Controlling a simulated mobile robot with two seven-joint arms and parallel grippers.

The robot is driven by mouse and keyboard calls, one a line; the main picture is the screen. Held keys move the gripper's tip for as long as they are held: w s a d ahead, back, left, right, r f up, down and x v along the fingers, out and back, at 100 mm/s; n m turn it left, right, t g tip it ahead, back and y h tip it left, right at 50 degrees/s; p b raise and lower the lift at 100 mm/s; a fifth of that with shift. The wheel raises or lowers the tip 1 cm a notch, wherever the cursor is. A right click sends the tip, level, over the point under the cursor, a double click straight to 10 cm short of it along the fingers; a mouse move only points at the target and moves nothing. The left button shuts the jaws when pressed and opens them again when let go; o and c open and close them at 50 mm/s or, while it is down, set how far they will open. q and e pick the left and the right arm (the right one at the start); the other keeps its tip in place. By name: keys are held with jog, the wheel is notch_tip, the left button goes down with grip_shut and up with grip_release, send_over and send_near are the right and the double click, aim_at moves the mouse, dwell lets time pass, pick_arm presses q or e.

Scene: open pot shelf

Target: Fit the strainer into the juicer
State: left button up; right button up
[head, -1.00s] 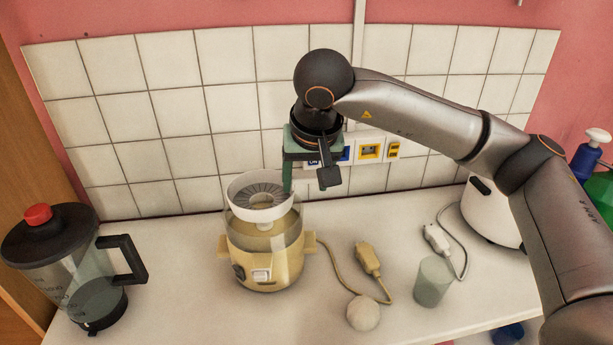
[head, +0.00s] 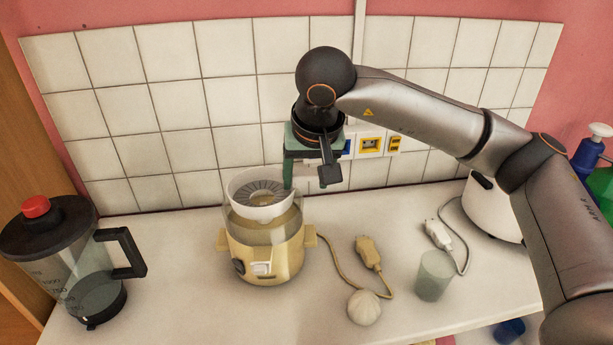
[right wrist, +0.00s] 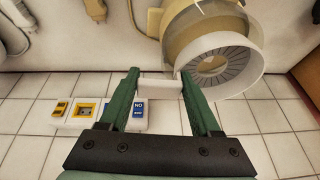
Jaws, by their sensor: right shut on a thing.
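The strainer (head: 258,190) is a white ring with a grey slotted disc. It sits in the mouth of the juicer's clear upper bowl, slightly tilted, with its rim near the bowl's top edge. The juicer (head: 262,252) has a cream-yellow base with side lugs and stands on the counter. My right gripper (head: 288,185) is above and to the right of the bowl, pointing down. The right wrist view shows its green fingers (right wrist: 160,88) shut on a white tab at the side of the strainer (right wrist: 222,66). Whether the strainer is fully seated cannot be seen. My left gripper is not in view.
A blender jug (head: 80,265) stands at the left. A white appliance (head: 489,212) stands at the back right. The tiled wall is close behind.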

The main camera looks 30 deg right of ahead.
notch_tip(320, 180, down, 4)
jog(key=b, duration=0.2)
jog(key=shift+r+b, duration=0.25)
jog(key=shift+b, duration=0.1)
jog(key=shift+f, duration=0.1)
dwell(0.4)
jog(key=shift+f+b, duration=0.45)
jog(key=o, duration=1.4)
jog(key=shift+o, duration=0.2)
jog(key=shift+r, duration=0.15)
